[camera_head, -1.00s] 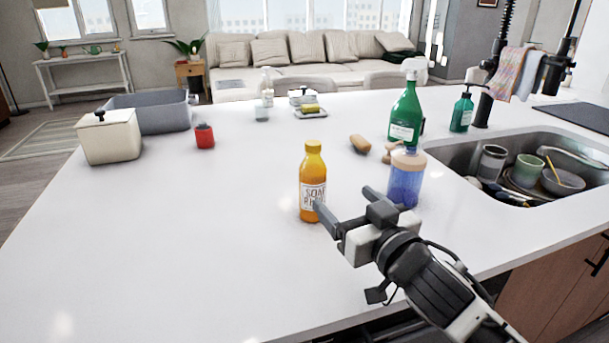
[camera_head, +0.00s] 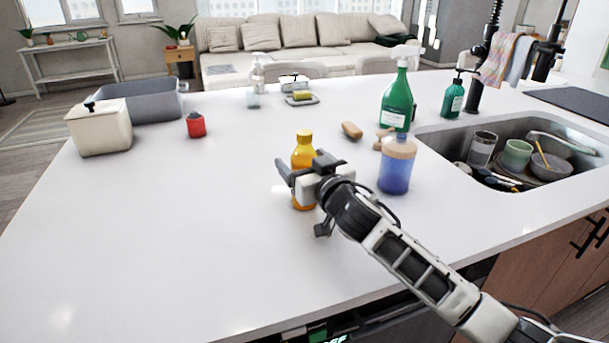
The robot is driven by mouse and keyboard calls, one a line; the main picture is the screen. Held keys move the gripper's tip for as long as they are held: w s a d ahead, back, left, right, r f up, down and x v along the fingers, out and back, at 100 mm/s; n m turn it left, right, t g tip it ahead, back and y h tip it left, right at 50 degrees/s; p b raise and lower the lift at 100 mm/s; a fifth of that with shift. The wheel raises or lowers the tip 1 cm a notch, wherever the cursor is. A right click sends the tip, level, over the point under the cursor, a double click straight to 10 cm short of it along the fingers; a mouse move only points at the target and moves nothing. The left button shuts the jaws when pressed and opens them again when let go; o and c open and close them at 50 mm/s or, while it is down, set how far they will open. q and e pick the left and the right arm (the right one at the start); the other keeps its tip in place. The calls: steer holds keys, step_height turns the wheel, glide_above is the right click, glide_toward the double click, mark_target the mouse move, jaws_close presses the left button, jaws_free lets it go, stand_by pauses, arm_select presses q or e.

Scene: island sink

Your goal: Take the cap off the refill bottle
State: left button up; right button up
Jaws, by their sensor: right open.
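The refill bottle (camera_head: 302,156) is orange and stands upright on the white counter, with its yellow-orange cap (camera_head: 305,136) on top. My right gripper (camera_head: 301,166) is open at the bottle's upper body, just below the cap. One finger shows to the left of the bottle and the other at its right side. The gripper hides the label and most of the middle; the base shows below it. I cannot tell whether the fingers touch the bottle. My left gripper is not in view.
A blue bottle with a beige top (camera_head: 396,167) stands close to the right of my gripper. Behind are a brown object (camera_head: 351,130), a green spray bottle (camera_head: 397,100) and a red jar (camera_head: 196,125). The sink (camera_head: 520,125) is at right. The counter's left front is clear.

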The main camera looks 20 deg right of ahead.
mark_target(307, 145)
steer(key=shift+w+a, duration=0.15)
steer(key=shift+w, duration=0.7)
steer(key=c, duration=1.2)
steer(key=shift+o, duration=0.3)
steer(key=shift+r, duration=0.1)
steer(key=shift+r, duration=0.1)
steer(key=shift+r, duration=0.25)
steer(key=r, duration=0.3)
steer(key=shift+s+r, duration=0.3)
steer(key=shift+s, duration=0.1)
steer(key=s+r, duration=0.3)
steer(key=shift+s+r, duration=0.15)
steer(key=shift+r, duration=0.25)
steer(key=s+r, duration=0.5)
steer(key=s, duration=0.5)
steer(key=shift+d, duration=0.3)
